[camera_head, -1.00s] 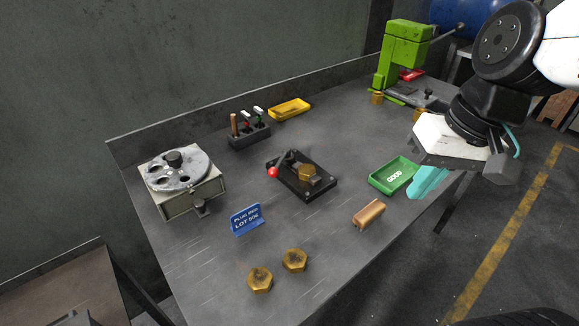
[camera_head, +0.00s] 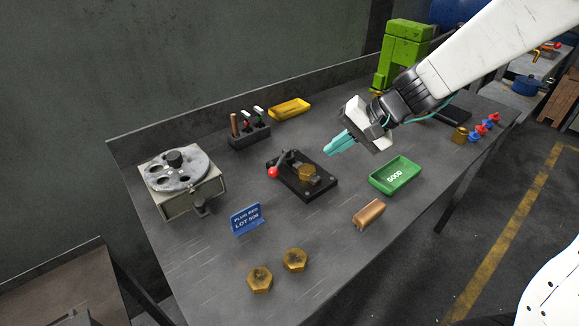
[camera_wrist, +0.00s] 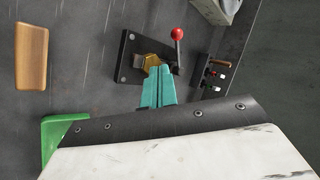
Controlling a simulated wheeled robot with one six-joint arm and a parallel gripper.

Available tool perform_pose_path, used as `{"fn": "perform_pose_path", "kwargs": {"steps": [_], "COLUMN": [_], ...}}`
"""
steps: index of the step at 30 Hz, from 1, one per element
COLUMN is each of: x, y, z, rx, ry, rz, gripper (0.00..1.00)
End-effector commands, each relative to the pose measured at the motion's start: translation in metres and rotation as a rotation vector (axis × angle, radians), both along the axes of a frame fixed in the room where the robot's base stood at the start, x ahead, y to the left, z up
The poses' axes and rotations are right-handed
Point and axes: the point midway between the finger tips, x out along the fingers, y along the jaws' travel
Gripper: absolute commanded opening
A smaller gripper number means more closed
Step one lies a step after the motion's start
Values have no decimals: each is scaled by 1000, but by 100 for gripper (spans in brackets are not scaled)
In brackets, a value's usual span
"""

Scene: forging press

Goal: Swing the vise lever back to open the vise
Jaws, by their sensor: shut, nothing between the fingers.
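The vise (camera_head: 318,190) is a black plate on the bench with a brass hex plug (camera_head: 307,173) between its jaws. Its lever ends in a red ball (camera_head: 272,172), which points to the vise's left side in the head view. In the wrist view the vise plate (camera_wrist: 128,66), the plug (camera_wrist: 151,61) and the red ball (camera_wrist: 177,33) show ahead of the fingers. My gripper (camera_head: 328,149) has teal fingers pressed together, empty. It is above the bench, to the right of and behind the vise, apart from the lever.
A green GOOD tray (camera_head: 396,176) and a brown block (camera_head: 369,213) lie right of the vise. A gauge box with a disc (camera_head: 182,187), a blue sign (camera_head: 246,218) and two loose hex plugs (camera_head: 294,260) are left and in front. A tool rack (camera_head: 249,137) and yellow tray (camera_head: 290,109) stand behind.

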Motion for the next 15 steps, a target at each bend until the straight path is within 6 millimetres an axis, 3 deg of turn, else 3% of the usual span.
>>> {"fn": "perform_pose_path", "kwargs": {"steps": [7,15], "x": [3,14], "y": [10,45], "z": [-12,-55], "rx": [0,-1], "ry": [3,5], "rz": [3,4], "gripper": [0,0]}}
